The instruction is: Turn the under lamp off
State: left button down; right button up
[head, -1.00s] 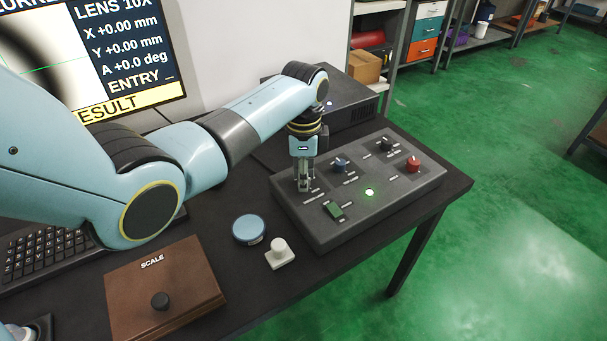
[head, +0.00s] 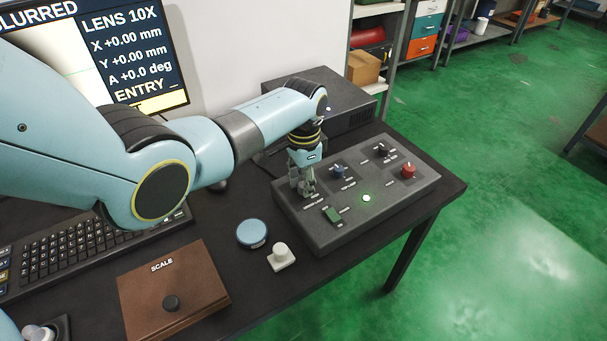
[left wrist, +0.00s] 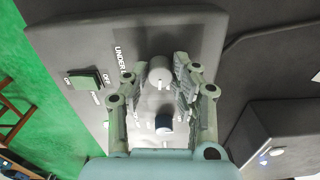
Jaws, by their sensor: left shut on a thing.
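The control box (head: 349,214) lies on the dark bench, with several knobs and a lit green lamp on its top. My left gripper (head: 307,190) points down at its left part. In the left wrist view its two fingers are shut on a light grey knob (left wrist: 160,70), one finger on each side. The knob is mostly hidden in the head view. The word UNDER (left wrist: 120,58) is printed beside this knob. A green rocker switch (head: 332,214) marked ON and OFF is close by and untouched; it also shows in the left wrist view (left wrist: 84,79). My right gripper is not seen.
A blue knob (head: 338,171), a black knob (head: 380,150) and a red knob (head: 408,171) stand on the same box. In front are a blue round puck (head: 252,233), a white knobbed block (head: 281,257) and a brown SCALE box (head: 172,290). A monitor (head: 140,60) stands behind.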

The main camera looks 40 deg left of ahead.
pick_arm(q)
jog(key=n+p, duration=0.2)
jog(key=n, duration=0.2)
jog(key=shift+r+n, duration=0.15)
jog(key=shift+n, duration=0.15)
jog(key=n+p, duration=0.1)
jog(key=n, duration=0.3)
jog(key=shift+n, duration=0.3)
jog(key=n+p, duration=0.1)
jog(key=n, duration=0.4)
jog(key=shift+w, duration=0.1)
jog(key=n+p, duration=0.1)
jog(key=n, duration=0.3)
jog(key=shift+n, duration=0.6)
jog(key=c, duration=1)
grip_release()
jog(key=shift+c, duration=0.2)
notch_tip(320, 180, up, 12)
